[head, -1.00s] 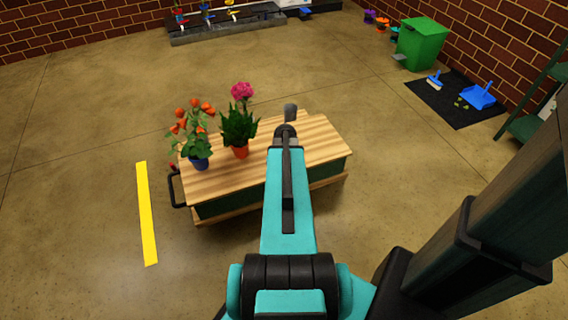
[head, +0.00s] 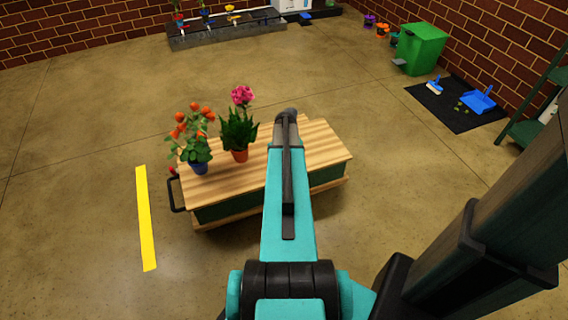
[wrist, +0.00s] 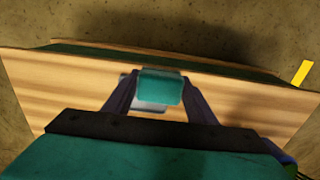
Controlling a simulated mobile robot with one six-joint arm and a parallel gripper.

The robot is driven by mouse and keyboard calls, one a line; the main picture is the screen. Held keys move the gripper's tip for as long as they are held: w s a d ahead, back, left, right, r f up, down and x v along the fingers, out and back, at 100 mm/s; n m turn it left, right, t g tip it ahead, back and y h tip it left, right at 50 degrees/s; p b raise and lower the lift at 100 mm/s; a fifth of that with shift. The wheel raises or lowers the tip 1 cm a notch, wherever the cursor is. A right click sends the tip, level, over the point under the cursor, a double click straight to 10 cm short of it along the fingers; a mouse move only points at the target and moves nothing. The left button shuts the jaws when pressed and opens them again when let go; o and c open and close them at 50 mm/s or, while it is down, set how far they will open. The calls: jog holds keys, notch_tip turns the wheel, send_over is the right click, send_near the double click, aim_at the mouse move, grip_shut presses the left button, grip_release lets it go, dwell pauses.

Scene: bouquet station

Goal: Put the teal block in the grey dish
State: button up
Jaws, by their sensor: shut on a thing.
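In the wrist view, my gripper (wrist: 160,90) has its two dark fingers on either side of the teal block (wrist: 161,84) and is shut on it. A light grey thing, apparently the grey dish (wrist: 150,107), shows behind and below the block over the wooden cart top. The block covers most of the dish, so I cannot tell how high the block is above it or whether they touch. In the head view, my arm hides the gripper, block and dish.
The wooden cart top (head: 318,150) carries an orange-flowered plant in a blue pot (head: 198,167) and a pink-flowered plant in an orange pot (head: 240,155), both left of my arm. A yellow floor stripe (head: 146,218) lies left of the cart.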

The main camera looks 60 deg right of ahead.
jog(key=shift+w+d+f+b, duration=0.1)
jog(key=shift+w+d, duration=0.45)
jog(key=shift+d, duration=0.4)
jog(key=shift+w+d+f+b, duration=0.15)
jog(key=shift+w+d, duration=0.45)
jog(key=shift+d, duration=0.4)
jog(key=shift+w+d+f+b, duration=0.1)
jog(key=shift+w+d, duration=0.45)
jog(key=shift+d, duration=0.4)
jog(key=shift+f+b, duration=0.4)
jog(key=shift+f, duration=1.3)
jog(key=shift+f, duration=0.1)
jog(key=o, duration=0.8)
notch_tip(320, 180, up, 12)
jog(key=shift+r+p, duration=0.15)
jog(key=shift+p, duration=1)
